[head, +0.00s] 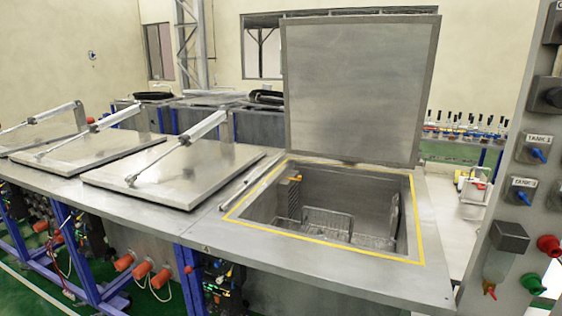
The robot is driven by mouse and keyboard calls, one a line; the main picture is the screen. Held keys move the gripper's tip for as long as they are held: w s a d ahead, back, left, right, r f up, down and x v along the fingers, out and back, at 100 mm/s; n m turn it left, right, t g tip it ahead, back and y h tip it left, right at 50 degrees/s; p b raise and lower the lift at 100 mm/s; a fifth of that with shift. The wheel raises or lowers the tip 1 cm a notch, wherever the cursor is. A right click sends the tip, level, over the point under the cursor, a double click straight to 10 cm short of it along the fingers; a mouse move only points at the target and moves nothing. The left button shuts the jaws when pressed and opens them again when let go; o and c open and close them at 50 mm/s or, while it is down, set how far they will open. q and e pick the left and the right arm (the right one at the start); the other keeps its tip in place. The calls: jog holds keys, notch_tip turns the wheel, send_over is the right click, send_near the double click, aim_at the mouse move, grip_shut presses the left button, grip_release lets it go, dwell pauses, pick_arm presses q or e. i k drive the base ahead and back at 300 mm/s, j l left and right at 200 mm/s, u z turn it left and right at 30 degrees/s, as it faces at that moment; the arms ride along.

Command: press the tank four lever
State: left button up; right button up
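A control panel (508,200) stands at the right edge, partly cut off by the picture. It carries a blue lever (538,155) under a label that seems to read TANK 1. Neither of my grippers is in view.
Closed lids (170,175) with pneumatic cylinders line the bench (300,258) to the left. A wire basket (327,222) sits inside the open tank. A red knob (549,245) and a green knob (531,285) are low on the panel. Bottles (465,122) stand behind.

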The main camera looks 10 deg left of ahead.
aim_at(188, 269)
jog(key=i+l, duration=0.1)
jog(key=i, duration=0.2)
jog(key=i+l, duration=0.1)
jog(key=i, duration=0.25)
jog(key=u, duration=2.55)
